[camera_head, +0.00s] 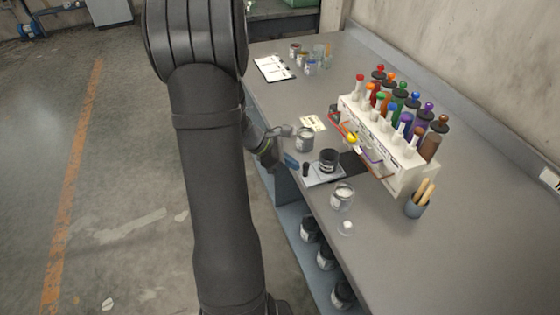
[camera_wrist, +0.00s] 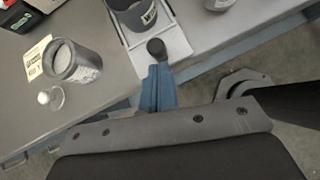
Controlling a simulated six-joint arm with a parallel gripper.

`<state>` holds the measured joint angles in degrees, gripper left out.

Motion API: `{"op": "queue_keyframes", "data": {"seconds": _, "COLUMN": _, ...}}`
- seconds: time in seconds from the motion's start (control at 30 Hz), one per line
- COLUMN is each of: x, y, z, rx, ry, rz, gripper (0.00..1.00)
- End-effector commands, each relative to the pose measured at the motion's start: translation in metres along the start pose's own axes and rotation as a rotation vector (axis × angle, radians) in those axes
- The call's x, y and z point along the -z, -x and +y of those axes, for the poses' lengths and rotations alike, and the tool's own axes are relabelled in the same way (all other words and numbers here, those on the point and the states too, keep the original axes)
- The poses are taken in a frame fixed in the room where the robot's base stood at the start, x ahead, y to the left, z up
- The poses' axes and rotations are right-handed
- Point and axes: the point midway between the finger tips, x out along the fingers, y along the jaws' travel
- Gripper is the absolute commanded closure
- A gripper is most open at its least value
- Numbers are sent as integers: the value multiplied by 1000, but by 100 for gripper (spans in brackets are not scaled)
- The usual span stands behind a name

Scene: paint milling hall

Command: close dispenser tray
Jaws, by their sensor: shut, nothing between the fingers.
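The white dispenser tray (camera_head: 316,179) sticks out from the foot of the paint dispenser (camera_head: 395,150) toward the bench's front edge. A black cup (camera_head: 328,157) stands on it; the cup also shows in the wrist view (camera_wrist: 135,14). The tray shows in the wrist view (camera_wrist: 172,42), with a black knob (camera_wrist: 156,47) at its near end. My gripper (camera_head: 291,160) is at the front edge, just outside the knob. Its blue fingers (camera_wrist: 157,70) are shut and empty, with their tips close to the knob. I cannot tell whether they touch it.
A grey can (camera_head: 304,142) and a card (camera_head: 313,123) stand beyond the tray. A cup of wooden sticks (camera_head: 419,203) is by the dispenser. The bench's right end is clear.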

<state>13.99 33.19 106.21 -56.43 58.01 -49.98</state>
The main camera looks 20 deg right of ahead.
Motion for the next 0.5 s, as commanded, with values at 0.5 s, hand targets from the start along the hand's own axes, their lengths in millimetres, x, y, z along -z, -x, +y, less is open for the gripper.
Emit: {"op": "queue_keyframes", "data": {"seconds": 0.5, "x": -7, "y": -7, "z": 2, "rx": 1, "ry": -1, "rz": 0, "gripper": 100}}
